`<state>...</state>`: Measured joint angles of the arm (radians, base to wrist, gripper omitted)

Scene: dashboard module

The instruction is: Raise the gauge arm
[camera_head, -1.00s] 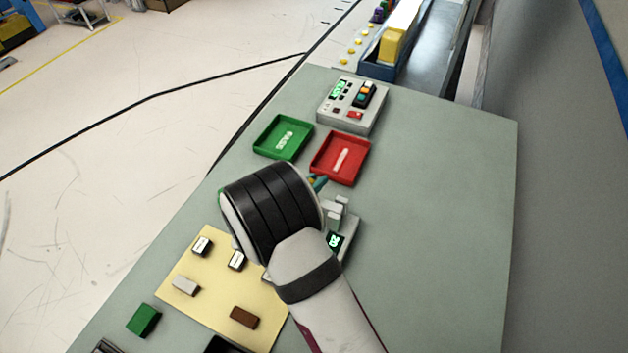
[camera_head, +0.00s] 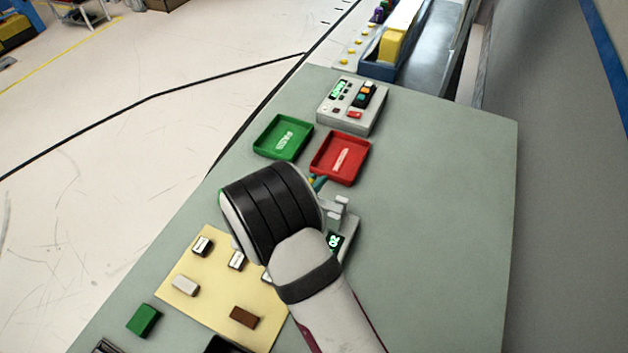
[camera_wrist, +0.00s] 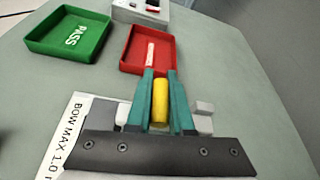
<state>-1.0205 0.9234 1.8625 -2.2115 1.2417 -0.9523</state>
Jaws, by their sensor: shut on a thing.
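The gauge is a light grey device beside the cream board, with a small green-lit display (camera_head: 334,242) and pale grey upright parts (camera_head: 339,205). My wrist hides much of it in the head view. In the wrist view, my gripper (camera_wrist: 160,76) has its teal fingers on both sides of a yellow cylindrical handle (camera_wrist: 160,101), and is shut on it. I take this handle to be the gauge arm's grip. Its join to the gauge is hidden behind the gripper's dark crossbar. A white label reading "BOW MAX 1.0" (camera_wrist: 78,125) lies to the left of the fingers.
A green PASS tray (camera_head: 283,137) and a red tray (camera_head: 341,158) lie just beyond the gripper. A grey control box (camera_head: 352,104) stands behind them. The cream board (camera_head: 215,290) carries several small blocks. The right side of the bench (camera_head: 440,210) is clear.

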